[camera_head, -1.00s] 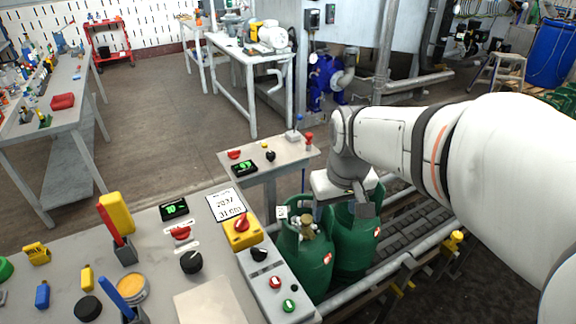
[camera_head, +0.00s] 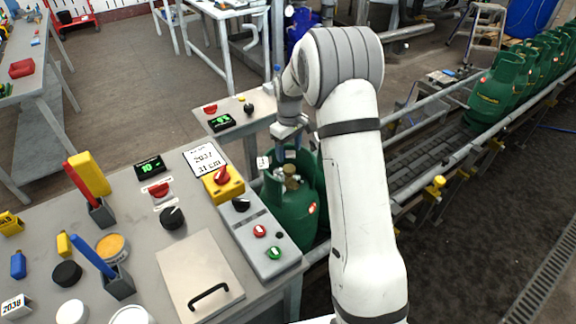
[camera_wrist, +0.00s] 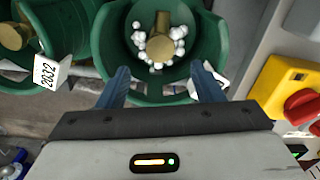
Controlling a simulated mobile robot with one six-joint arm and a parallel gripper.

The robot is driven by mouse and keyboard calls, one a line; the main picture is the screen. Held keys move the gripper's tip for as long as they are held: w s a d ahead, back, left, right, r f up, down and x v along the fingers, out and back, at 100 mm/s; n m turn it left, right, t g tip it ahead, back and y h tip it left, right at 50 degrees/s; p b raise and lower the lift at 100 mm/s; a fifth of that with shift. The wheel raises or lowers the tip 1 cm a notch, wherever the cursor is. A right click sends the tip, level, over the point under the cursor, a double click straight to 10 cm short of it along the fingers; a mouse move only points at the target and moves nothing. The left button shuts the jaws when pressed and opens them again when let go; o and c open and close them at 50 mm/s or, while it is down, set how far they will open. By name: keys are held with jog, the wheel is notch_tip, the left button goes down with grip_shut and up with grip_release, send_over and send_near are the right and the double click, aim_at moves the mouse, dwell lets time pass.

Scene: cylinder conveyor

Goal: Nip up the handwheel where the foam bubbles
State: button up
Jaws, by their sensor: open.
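In the wrist view, a green gas cylinder (camera_wrist: 111,45) has a brass valve (camera_wrist: 163,24) inside its collar, with white foam bubbles (camera_wrist: 160,47) clustered around it. A second cylinder's brass valve (camera_wrist: 14,36) shows at the left without visible foam, near a tag reading 2032 (camera_wrist: 47,71). In the head view, the near cylinder (camera_head: 287,215) stands under my gripper, partly hiding another.
A yellow box with a red knob (camera_head: 223,183) and a grey button panel (camera_head: 262,238) stand close left of the cylinders. More green cylinders (camera_head: 497,92) line the conveyor (camera_head: 425,165) at right. A rail (camera_head: 420,175) runs alongside.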

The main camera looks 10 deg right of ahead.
aim_at(289, 168)
notch_tip(289, 168, down, 7)
jog(key=shift+f, duration=0.1)
dwell(0.3)
jog(key=shift+c, duration=0.2)
jog(key=c, duration=0.9)
